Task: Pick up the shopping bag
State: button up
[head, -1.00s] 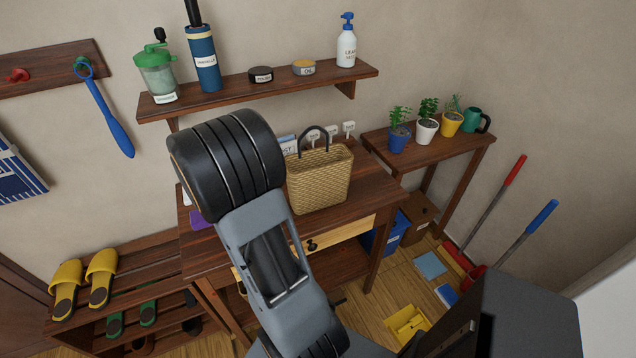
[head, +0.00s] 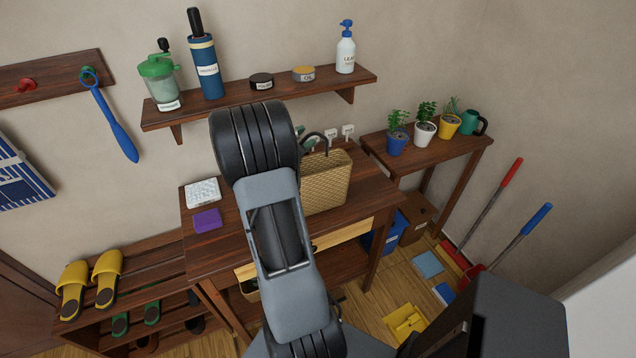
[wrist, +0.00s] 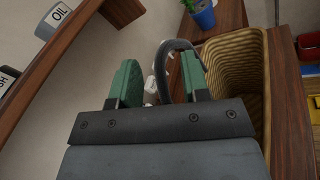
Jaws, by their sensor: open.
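The shopping bag (head: 330,182) is a tan woven bag with a dark arched handle. It stands upright on the wooden table (head: 228,242), partly behind my arm in the head view. In the wrist view the bag (wrist: 238,62) is at the right, its open top showing. My gripper (wrist: 160,78) is open, with its green finger pads apart. The dark handle rises between the pads and arches over the right one. I cannot tell if either pad touches it. In the head view my arm hides most of the gripper.
A wall shelf (head: 220,108) with bottles and tins runs above the table. A white item (head: 202,192) and a purple block (head: 207,220) lie at the table's left. A side table (head: 410,152) with potted plants stands at the right.

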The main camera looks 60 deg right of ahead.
jog(key=shift+s+d, duration=0.15)
jog(key=shift+d, duration=0.25)
grip_shut()
dwell(0.4)
